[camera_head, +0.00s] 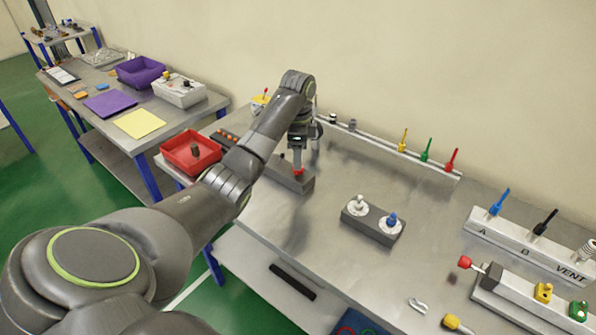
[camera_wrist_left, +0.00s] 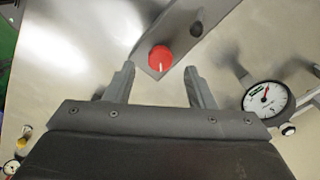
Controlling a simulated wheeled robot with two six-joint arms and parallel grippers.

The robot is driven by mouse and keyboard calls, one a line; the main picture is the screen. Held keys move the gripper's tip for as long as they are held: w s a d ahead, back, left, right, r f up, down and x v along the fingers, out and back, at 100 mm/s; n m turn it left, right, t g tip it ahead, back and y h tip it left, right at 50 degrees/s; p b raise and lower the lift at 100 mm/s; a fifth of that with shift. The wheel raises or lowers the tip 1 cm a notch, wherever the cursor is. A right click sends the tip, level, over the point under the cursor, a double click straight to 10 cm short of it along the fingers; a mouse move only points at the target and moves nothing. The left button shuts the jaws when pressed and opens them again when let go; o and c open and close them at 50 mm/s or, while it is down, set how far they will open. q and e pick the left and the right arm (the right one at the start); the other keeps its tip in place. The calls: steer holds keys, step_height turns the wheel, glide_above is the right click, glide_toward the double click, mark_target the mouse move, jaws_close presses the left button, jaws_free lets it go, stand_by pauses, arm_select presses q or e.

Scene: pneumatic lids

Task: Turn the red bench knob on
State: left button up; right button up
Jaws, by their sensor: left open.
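The red knob (camera_head: 298,172) sits on a grey block (camera_head: 306,184) on the bench, mostly covered by my left gripper in the head view. In the left wrist view the round red knob (camera_wrist_left: 160,60) carries a short white mark, and a small black piece (camera_wrist_left: 197,28) stands on the same block. My left gripper (camera_head: 299,158) points down over the knob. In the left wrist view its fingers (camera_wrist_left: 160,70) are open, with the knob between and just beyond the tips; I cannot tell whether they touch it. My right gripper is not in view.
A block with a white and a blue fitting (camera_head: 373,220) stands to the right. A gauge (camera_wrist_left: 268,97) shows beside the gripper. A red tray (camera_head: 191,152) lies left. A white rail (camera_head: 390,148) runs along the wall. The bench between is mostly clear.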

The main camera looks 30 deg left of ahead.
arm_select(q)
steer(key=shift+f, duration=0.75)
steer(key=shift+f+p, duration=0.4)
steer(key=shift+f, duration=0.6)
